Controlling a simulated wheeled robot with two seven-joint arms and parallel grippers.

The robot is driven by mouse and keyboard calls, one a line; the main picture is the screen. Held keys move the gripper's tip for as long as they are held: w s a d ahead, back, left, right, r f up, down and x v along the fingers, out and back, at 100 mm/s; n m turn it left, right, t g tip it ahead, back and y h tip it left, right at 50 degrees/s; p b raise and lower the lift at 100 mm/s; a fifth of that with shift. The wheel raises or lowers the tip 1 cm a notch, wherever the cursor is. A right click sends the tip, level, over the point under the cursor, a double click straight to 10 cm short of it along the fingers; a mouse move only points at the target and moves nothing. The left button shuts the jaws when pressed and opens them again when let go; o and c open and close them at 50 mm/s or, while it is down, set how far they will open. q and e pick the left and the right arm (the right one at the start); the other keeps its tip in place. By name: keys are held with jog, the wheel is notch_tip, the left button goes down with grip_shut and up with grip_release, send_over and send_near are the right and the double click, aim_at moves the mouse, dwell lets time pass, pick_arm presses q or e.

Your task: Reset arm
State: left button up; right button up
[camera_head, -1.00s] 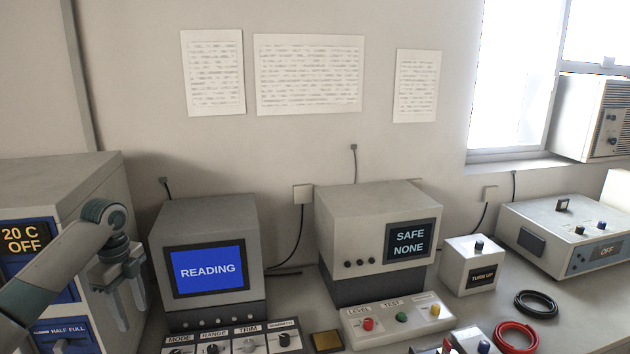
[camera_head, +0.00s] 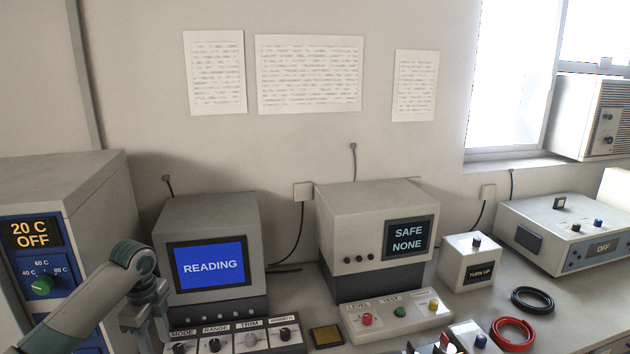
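My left arm comes in from the lower left, and its gripper (camera_head: 148,335) points down at the lower left. Its two fingers look apart with nothing seen between them, though the tips are close to the picture's bottom edge. The gripper is in front of the bench, left of the knob panel (camera_head: 237,338) and below the left side of the monitor showing READING (camera_head: 209,265). My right arm and gripper are not in view.
A cabinet (camera_head: 65,180) reading 20 C OFF with a green knob (camera_head: 40,286) stands left. A SAFE NONE unit (camera_head: 350,220), button box (camera_head: 395,318), TURN UP box (camera_head: 470,262), OFF unit (camera_head: 555,222), black cable coil (camera_head: 532,300) and red coil (camera_head: 512,334) fill the bench.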

pick_arm(q)
jog(key=s+d+f+n+t+h, duration=0.15)
jog(key=s+d+f+n, duration=0.45)
jog(key=s+d+f, duration=1.1)
jog(key=s+a+n+t, duration=0.25)
jog(key=s+n, duration=0.85)
jog(key=s, duration=1.2)
notch_tip(320, 180, down, 34)
jog(key=s+g+y+b, duration=0.1)
jog(key=s+g+b, duration=0.1)
jog(key=b, duration=0.3)
jog(key=s+a+f+b, duration=0.1)
jog(key=s+f+b, duration=0.1)
jog(key=s+f, duration=0.7)
jog(key=s+a+f+g+b, duration=0.1)
jog(key=s+a+f+b, duration=0.1)
jog(key=s+f, duration=0.7)
notch_tip(320, 180, down, 4)
jog(key=shift+a+f+b, duration=0.15)
jog(key=shift+f+b, duration=0.05)
jog(key=shift+b, duration=0.3)
